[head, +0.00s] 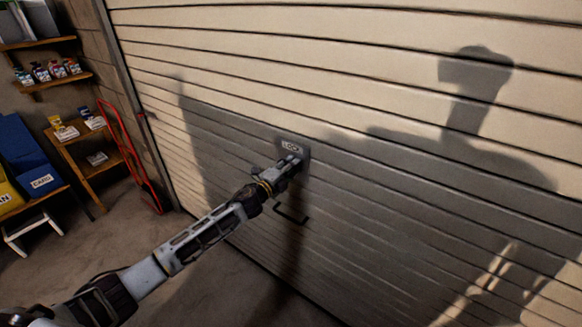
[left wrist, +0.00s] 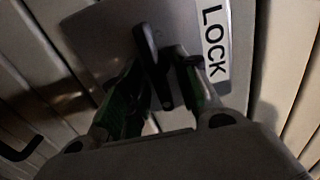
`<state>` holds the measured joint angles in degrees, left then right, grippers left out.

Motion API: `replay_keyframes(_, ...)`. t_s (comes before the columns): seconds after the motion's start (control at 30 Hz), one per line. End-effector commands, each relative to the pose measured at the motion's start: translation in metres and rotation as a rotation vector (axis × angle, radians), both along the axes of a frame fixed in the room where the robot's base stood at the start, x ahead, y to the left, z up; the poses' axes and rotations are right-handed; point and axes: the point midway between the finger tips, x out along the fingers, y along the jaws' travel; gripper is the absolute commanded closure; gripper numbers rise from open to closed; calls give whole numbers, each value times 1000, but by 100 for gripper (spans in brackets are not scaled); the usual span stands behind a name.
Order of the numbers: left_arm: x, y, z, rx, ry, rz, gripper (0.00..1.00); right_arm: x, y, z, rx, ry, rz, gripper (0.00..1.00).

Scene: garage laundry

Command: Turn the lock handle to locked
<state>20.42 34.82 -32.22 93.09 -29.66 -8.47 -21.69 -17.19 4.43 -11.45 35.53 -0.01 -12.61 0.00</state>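The lock plate (head: 304,150) is on the garage door, with a white "LOCK" label (head: 292,147) at its top. In the left wrist view the plate (left wrist: 105,38) and the label (left wrist: 215,42) show close up. The dark lock handle (left wrist: 152,62) stands out from the plate between the two fingers of my left gripper (left wrist: 157,75). The fingers are on both sides of the handle; I cannot tell whether both touch it. In the head view my left gripper (head: 292,163) reaches the plate and hides the handle. My right gripper is not in view.
The ribbed garage door (head: 400,75) fills the right side. A dark pull handle (head: 291,214) is below the lock. A red hand truck (head: 128,150) leans at the left, near wooden shelves (head: 95,165) and a blue bin (head: 22,160). The floor before the door is clear.

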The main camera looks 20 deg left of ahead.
Motion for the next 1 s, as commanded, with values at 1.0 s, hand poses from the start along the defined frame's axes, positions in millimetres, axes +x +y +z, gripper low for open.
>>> replay_keyframes(1.0, -39, 15, -1, -1, 1, 1, 68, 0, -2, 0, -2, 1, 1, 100)
